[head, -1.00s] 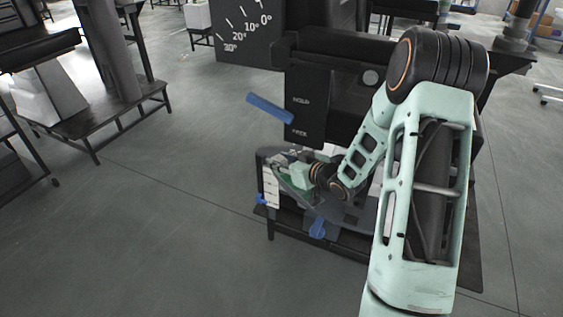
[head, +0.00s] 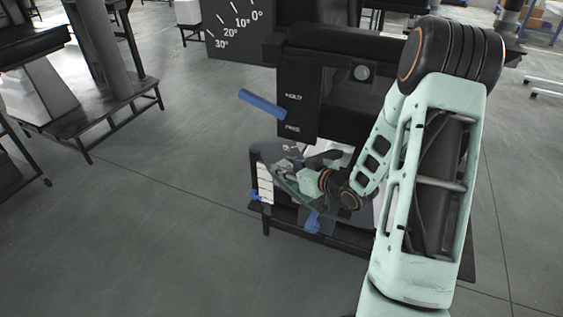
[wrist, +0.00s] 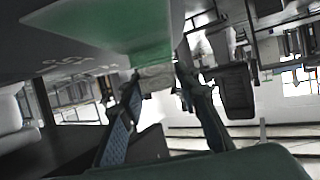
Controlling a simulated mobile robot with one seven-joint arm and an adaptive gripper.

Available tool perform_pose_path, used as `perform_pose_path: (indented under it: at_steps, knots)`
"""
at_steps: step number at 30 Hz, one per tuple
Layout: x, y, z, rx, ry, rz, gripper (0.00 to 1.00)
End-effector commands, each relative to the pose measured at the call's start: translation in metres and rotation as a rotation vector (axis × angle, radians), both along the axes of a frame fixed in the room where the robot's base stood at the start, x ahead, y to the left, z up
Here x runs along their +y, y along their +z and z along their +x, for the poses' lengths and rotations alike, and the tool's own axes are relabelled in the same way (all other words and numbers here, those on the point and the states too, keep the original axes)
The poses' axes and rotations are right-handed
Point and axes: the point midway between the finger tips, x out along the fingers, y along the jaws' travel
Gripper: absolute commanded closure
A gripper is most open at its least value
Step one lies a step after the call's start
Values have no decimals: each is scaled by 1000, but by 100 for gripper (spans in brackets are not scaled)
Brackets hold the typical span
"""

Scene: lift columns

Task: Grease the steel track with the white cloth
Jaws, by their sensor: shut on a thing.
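My gripper (wrist: 158,82) has its two dark fingers closed in on a pale grey, crumpled-looking thing (wrist: 156,76), which fits the white cloth. In the head view my gripper (head: 290,168) is low, under the black machine housing, at the edge of a dark curved plate. The cloth is too small there to make out clearly. I cannot identify the steel track with certainty; my arm and the housing cover much of that area. In the wrist view a grey and green surface (wrist: 110,35) lies right above the fingertips; I cannot tell whether the cloth touches it.
The black housing (head: 303,100) with a blue lever (head: 262,104) stands just above my gripper. A dark stand (head: 115,110) is at the left. The floor between is clear.

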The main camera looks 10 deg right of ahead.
Motion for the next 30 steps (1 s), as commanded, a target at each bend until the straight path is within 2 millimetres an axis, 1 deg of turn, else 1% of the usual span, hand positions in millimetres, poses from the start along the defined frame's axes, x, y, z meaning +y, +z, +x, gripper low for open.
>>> perform_pose_path:
  at_steps: [1, 8, 19, 26, 30]
  knots:
    - [-2, -2, -4, 6, -2, -1, 90]
    - [-5, -2, -9, 5, -2, -1, 90]
    - [-15, 1, -31, 5, -3, 0, 90]
    - [-18, 1, -36, 3, -1, -1, 90]
    - [-21, 1, -42, 2, -2, -1, 90]
